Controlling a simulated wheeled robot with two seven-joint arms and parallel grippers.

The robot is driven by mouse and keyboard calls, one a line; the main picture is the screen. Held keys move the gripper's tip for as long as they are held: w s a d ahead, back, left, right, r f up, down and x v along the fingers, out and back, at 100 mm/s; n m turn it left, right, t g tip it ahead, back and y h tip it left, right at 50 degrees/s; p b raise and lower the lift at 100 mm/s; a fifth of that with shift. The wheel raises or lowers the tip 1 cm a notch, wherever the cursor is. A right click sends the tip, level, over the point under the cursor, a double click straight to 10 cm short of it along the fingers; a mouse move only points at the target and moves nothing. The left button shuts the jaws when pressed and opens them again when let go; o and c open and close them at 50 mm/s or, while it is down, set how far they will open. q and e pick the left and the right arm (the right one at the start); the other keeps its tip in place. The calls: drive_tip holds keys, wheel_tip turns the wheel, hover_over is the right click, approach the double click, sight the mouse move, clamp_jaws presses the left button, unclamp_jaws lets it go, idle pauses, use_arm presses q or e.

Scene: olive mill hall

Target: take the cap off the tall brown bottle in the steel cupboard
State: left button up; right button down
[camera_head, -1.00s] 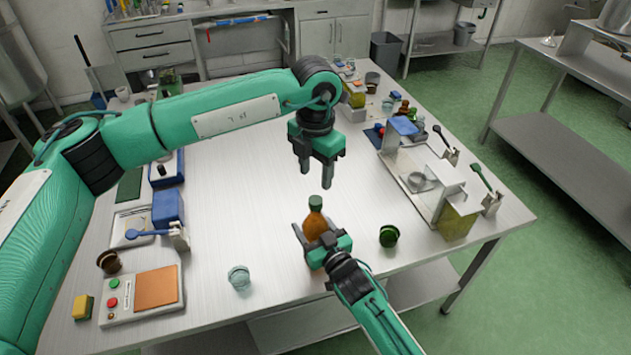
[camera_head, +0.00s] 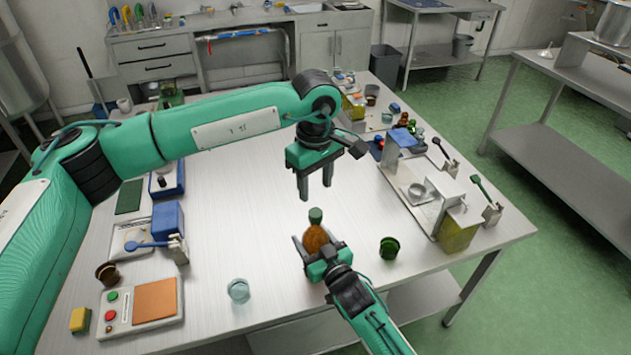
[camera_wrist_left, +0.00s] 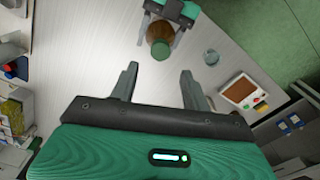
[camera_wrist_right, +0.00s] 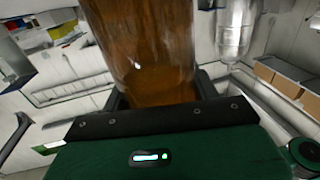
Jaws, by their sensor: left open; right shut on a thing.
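The brown bottle (camera_head: 316,240) with its green cap (camera_head: 315,215) stands upright near the front middle of the steel table, not in a cupboard. My right gripper (camera_head: 312,252) is shut around the bottle's body; the brown glass (camera_wrist_right: 150,60) fills the right wrist view. My left gripper (camera_head: 314,196) is open and empty, fingers pointing down, above and a little behind the cap. In the left wrist view the cap (camera_wrist_left: 160,50) sits on the bottle, beyond the open left fingertips (camera_wrist_left: 160,72) and apart from them.
A clear glass cup (camera_head: 238,290) and a green cup (camera_head: 389,247) stand on either side of the bottle. A panel with buttons (camera_head: 140,305) lies at the front left. A white stand (camera_head: 420,190) is at the right. The table's middle (camera_head: 245,220) is clear.

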sight(316, 212)
use_arm(q)
drive_tip(key=m, duration=0.9)
drive_tip(key=shift+f, duration=4)
drive_tip(key=shift+c, duration=0.4)
